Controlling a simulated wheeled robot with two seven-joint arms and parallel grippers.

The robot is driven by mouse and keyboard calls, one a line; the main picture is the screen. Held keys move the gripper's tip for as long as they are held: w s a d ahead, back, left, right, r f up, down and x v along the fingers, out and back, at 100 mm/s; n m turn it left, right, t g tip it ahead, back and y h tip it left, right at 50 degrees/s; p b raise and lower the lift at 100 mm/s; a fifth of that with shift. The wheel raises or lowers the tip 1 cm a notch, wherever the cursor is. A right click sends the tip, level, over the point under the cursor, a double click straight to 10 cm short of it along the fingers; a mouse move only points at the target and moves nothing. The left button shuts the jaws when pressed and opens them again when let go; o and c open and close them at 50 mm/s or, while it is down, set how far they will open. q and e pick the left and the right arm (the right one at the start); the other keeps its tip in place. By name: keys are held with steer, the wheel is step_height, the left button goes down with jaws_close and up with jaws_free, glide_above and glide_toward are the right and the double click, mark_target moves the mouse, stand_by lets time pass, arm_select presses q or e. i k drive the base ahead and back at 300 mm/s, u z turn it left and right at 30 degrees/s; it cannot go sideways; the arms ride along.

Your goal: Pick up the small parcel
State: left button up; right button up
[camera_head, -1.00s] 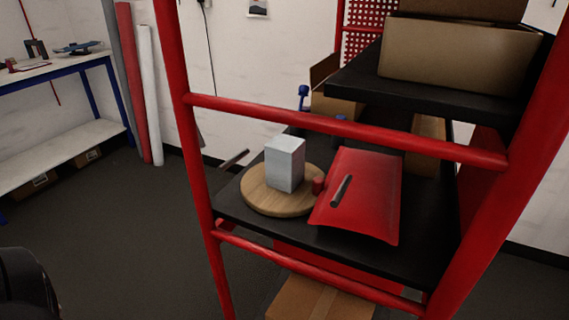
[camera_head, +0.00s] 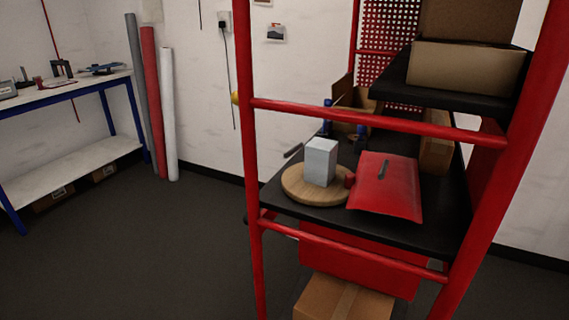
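No thing is clearly marked as the small parcel. A small pale grey box (camera_head: 320,162) stands upright on a round wooden board (camera_head: 296,192) on the black middle shelf (camera_head: 440,225) of the red rack. A brown cardboard box (camera_head: 343,300) with a tape strip sits low in the rack, its bottom cut off by the picture edge. A larger open cardboard box (camera_head: 465,68) is on the upper shelf. Neither of my grippers is in view.
The red rack's front bar (camera_head: 375,120) and lower bar (camera_head: 350,246) cross before the shelf. A red curved object (camera_head: 387,190) lies beside the board. A blue-legged workbench (camera_head: 70,98) and upright rolls (camera_head: 149,100) stand left. The floor (camera_head: 140,255) between is clear.

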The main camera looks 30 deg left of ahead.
mark_target(320, 154)
steer(key=u, duration=2.4)
steer(key=i, duration=1.3)
steer(key=z, duration=1.7)
